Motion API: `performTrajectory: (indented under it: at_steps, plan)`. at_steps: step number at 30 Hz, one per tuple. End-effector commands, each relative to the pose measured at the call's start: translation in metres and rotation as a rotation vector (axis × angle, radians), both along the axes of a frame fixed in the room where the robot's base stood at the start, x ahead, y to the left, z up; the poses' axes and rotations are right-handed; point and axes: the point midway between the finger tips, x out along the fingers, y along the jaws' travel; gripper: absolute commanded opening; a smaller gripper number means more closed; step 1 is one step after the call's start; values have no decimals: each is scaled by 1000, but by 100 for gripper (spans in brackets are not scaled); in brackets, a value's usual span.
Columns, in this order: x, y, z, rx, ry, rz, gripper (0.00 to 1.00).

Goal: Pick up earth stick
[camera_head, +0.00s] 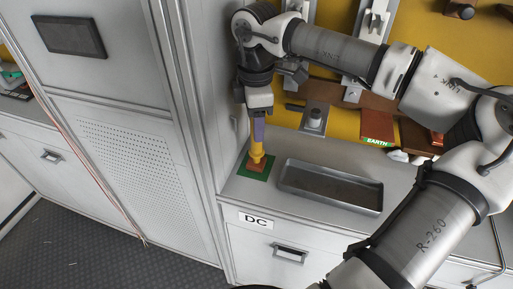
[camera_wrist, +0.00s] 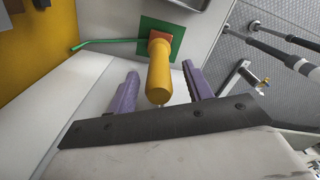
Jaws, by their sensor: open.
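The earth stick, a yellow rod (camera_head: 256,150) with an orange-brown base, stands upright on a green mat (camera_head: 243,172) on the counter's left end. In the wrist view the yellow rod (camera_wrist: 158,78) points toward the camera, with its base (camera_wrist: 160,36) on the green mat (camera_wrist: 177,50). My gripper (camera_head: 259,136) is above the stick, pointing down. In the wrist view its two purple fingers (camera_wrist: 160,69) are apart, one on each side of the rod, with visible gaps. The rod's top is partly hidden by the gripper in the head view.
A grey metal tray (camera_head: 330,187) lies right of the mat. A tall grey cabinet (camera_head: 110,100) stands close on the left. A yellow back panel with brackets and a red-brown block labelled EARTH (camera_head: 377,127) is behind. A green cable (camera_wrist: 105,41) runs from the mat.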

Motion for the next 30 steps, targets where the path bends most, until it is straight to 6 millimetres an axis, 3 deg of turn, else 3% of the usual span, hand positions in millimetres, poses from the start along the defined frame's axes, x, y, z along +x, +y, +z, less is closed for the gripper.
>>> performTrajectory:
  at_steps: [6, 14, 25, 30]
  plan:
    - [0, 1, -24, 2, 0, 0, 51]
    - [1, 0, -27, 0, -1, 0, 49]
    - [1, 0, -27, 0, -1, -1, 1]
    - [1, 0, -27, 0, -1, -1, 0]
